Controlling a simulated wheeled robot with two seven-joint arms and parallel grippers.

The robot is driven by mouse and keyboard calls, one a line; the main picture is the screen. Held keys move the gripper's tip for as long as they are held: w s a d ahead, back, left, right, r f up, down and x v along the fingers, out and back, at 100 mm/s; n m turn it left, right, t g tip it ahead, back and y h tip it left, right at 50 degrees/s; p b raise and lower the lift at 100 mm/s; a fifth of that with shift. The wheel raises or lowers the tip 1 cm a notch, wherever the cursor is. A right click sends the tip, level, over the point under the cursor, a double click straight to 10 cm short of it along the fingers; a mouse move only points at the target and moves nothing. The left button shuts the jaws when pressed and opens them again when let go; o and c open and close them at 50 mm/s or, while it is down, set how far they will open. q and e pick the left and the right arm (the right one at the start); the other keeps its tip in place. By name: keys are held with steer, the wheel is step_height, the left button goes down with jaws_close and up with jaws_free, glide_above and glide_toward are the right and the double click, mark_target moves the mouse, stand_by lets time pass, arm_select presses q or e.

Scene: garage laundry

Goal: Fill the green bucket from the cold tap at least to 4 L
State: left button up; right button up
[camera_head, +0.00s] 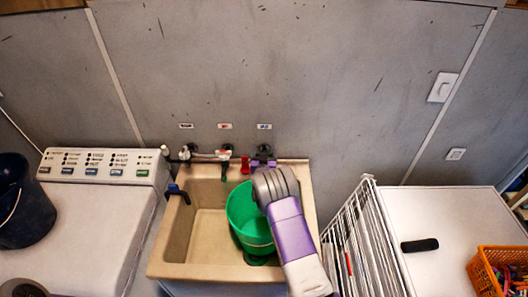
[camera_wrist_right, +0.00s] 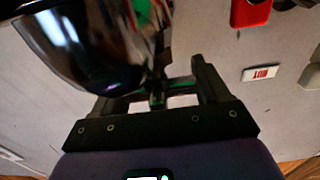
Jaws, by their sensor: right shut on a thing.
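The green bucket (camera_head: 240,222) stands in the beige sink (camera_head: 205,230), below the taps. No water stream or water level can be made out. My right gripper (camera_head: 264,172) reaches over the bucket's right side to the cold tap (camera_head: 263,152), under the blue label (camera_head: 264,126). Its fingers are shut on what appears to be the cold tap's handle, mostly hidden in both views. The red tap handle (camera_head: 245,165) is just left of it; it also shows in the right wrist view (camera_wrist_right: 250,12).
A white washing machine (camera_head: 85,215) stands left of the sink, with a dark bucket (camera_head: 22,210) on it. A white wire rack (camera_head: 352,235) is close on the right. Beyond it is a white top (camera_head: 455,225) with an orange basket (camera_head: 485,272).

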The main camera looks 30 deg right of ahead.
steer(key=shift+f+n+t+y+b, duration=0.1)
steer(key=shift+n+t+y+b, duration=0.35)
steer(key=shift+y+b, duration=0.35)
steer(key=shift+c, duration=0.2)
steer(key=n+t+y+b, duration=0.1)
steer(key=n+y+b, duration=0.3)
steer(key=y+b, duration=0.1)
steer(key=shift+w+a+f+t+b, duration=0.1)
steer(key=shift+a+t+b, duration=0.1)
steer(key=shift+t+b, duration=0.15)
steer(key=n+y+b, duration=0.1)
steer(key=n+y, duration=0.1)
steer(key=y, duration=0.2)
steer(key=shift+a, duration=0.15)
steer(key=shift+a+r+n+y+b, duration=0.2)
steer(key=shift+n+y+b, duration=0.2)
steer(key=shift+n+y, duration=0.65)
steer(key=shift+a+r+y, duration=0.1)
steer(key=shift+a+y, duration=0.05)
steer(key=shift+y, duration=0.3)
steer(key=o, duration=1)
steer(key=shift+c, duration=0.2)
steer(key=v, duration=0.7)
steer(key=shift+s, duration=0.25)
